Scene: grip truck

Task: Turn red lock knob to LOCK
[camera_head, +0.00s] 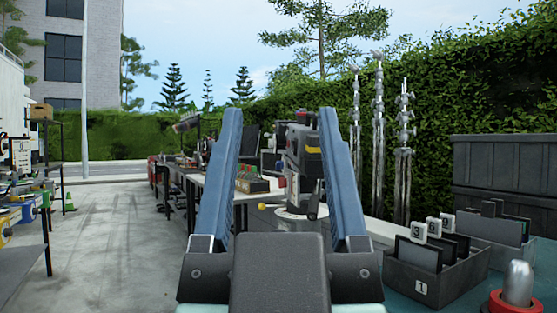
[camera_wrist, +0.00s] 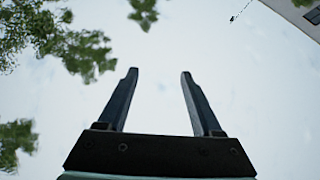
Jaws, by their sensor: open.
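My gripper (camera_head: 280,112) stands upright in the middle of the head view, its two blue fingers wide apart with nothing held between them. In the wrist view my gripper (camera_wrist: 158,73) points up at sky and tree leaves, also empty. Behind the fingers, a black and grey device (camera_head: 303,160) with a yellow band stands on a round pale base (camera_head: 290,218). A small yellow knob (camera_head: 262,206) sticks out at its left. Fingers and wrist cover part of it. I cannot make out a red lock knob or a LOCK mark.
At lower right are a red ring (camera_head: 494,304) around a metal post (camera_head: 518,283) and a grey box of numbered cards (camera_head: 440,285). Metal stands (camera_head: 377,150) rise behind. A left bench (camera_head: 22,262) bears coloured parts. The paved floor (camera_head: 110,250) is clear.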

